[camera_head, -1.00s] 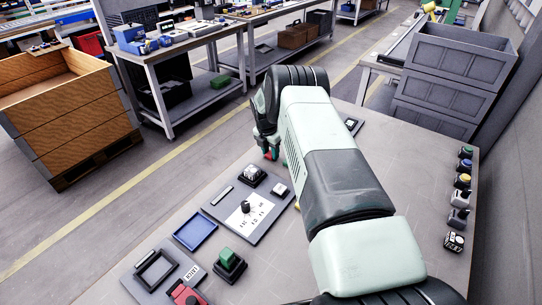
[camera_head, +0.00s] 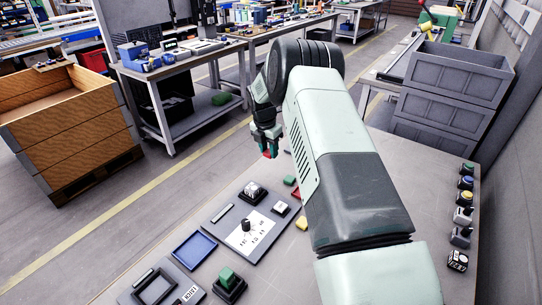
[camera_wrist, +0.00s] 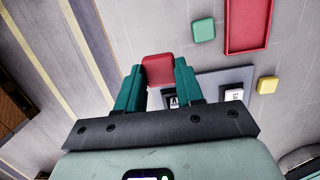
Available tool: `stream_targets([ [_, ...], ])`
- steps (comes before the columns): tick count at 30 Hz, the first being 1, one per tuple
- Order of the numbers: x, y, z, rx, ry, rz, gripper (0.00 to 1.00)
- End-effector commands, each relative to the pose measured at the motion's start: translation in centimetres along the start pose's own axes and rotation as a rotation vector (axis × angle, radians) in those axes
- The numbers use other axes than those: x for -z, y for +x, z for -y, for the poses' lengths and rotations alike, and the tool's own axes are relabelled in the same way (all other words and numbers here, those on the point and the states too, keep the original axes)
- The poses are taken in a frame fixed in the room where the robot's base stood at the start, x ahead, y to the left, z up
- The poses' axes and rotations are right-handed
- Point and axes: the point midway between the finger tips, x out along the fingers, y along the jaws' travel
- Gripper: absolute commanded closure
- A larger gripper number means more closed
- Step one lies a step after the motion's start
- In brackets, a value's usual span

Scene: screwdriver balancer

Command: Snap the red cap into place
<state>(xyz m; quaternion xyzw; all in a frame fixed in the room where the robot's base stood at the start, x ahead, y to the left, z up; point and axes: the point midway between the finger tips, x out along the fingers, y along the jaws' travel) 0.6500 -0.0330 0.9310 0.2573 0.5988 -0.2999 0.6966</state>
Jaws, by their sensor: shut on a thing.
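My gripper (camera_wrist: 159,74) is shut on the red cap (camera_wrist: 158,68), held between its two teal fingers in the wrist view. In the head view my gripper (camera_head: 266,146) is above the table's far left edge, with a bit of the red cap (camera_head: 268,154) showing below the fingers. The cap appears off the table. A black socket with a pale top (camera_head: 253,190) sits at the far end of the grey panel (camera_head: 222,225), nearer the camera than my gripper. A white button (camera_head: 281,208) sits beside it.
A yellow cap (camera_wrist: 267,85), a green cap (camera_wrist: 203,29) and a red tray (camera_wrist: 236,48) lie near the panel. A blue tray (camera_head: 194,251) and a green cap on a black base (camera_head: 228,280) are nearer. Several buttons line the right edge. My arm hides the table's middle.

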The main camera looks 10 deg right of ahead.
Motion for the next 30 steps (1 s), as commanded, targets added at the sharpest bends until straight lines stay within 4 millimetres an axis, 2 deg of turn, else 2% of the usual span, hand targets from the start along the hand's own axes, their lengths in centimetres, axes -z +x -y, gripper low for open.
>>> stream_targets([
  [9, 8.2, -1.7, 0.8, -0.001, -0.027, 0.002, 1.00],
  [13, 10.4, -2.0, 1.6, -0.003, -0.028, 0.001, 1.00],
  [20, 11.6, -1.7, 2.0, -0.005, -0.027, -0.001, 1.00],
  [30, 11.9, 1.0, 2.0, -0.004, -0.027, -0.001, 1.00],
])
